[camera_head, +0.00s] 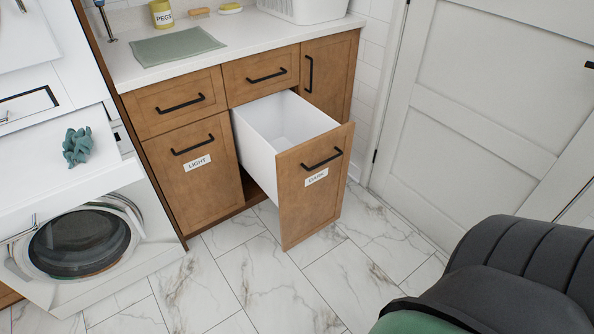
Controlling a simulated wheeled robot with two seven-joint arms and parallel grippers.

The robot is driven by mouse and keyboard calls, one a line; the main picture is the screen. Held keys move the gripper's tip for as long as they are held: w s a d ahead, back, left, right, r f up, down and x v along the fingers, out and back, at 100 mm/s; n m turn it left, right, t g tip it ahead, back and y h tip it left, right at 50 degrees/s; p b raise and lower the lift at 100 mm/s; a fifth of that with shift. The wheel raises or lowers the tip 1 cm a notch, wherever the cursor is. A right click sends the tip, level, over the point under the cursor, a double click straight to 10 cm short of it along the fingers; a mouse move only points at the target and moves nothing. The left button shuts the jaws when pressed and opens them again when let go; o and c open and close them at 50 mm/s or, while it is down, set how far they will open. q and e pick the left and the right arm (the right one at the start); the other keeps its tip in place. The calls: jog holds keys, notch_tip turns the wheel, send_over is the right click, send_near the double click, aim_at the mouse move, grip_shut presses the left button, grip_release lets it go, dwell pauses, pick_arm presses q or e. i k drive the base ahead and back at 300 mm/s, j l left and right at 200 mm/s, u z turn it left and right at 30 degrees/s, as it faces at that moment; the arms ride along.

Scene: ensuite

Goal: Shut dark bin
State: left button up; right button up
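The dark bin (313,190) is a pull-out with a wooden front, a black bar handle and a white "DARK" label. It stands pulled out from the cabinet, tilted in the picture by the view. Its white inner box (270,130) shows from above and looks empty. The closed bin beside it on the left has a "LIGHT" label (197,163). Neither of my grippers is in view.
A worktop (240,45) above holds a grey-green mat (178,46), a yellow "PEGS" tin (161,14) and a white basket (305,8). A washing machine (80,240) stands left. A white door (480,110) is right. A dark rounded object (510,275) fills the lower right. Marble floor before the bin is clear.

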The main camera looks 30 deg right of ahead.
aim_at(299, 155)
jog(key=i+z, duration=0.1)
jog(key=z, duration=0.8)
jog(key=k+z, duration=0.1)
jog(key=z, duration=0.25)
